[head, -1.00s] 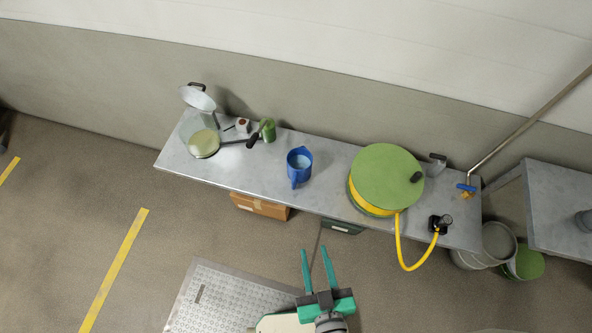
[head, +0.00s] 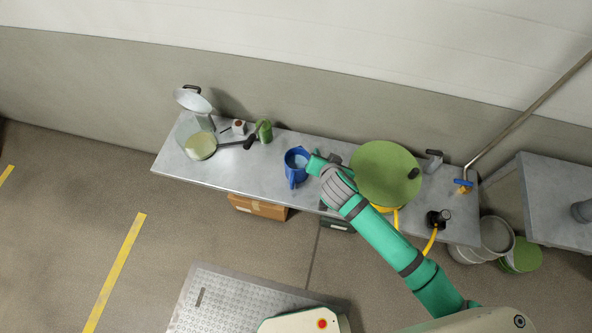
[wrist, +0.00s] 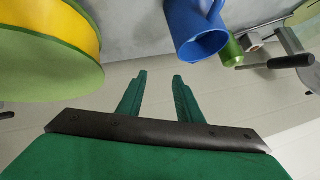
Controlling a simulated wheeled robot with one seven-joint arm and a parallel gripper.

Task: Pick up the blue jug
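The blue jug (head: 297,163) stands upright on the grey metal bench, left of its middle. In the wrist view the jug (wrist: 190,25) is beyond the fingertips and to their right, its round mouth and part of its handle showing. My gripper (wrist: 158,76) is open, its two green fingers parallel with nothing between them. In the head view my gripper (head: 316,164) is over the bench just right of the jug, its fingers partly hidden by my wrist. The wrist view shows a gap between fingers and jug.
The large green and yellow hose reel (head: 385,174) stands close to the right of my arm. The bench front (head: 245,180) left of the jug is clear.

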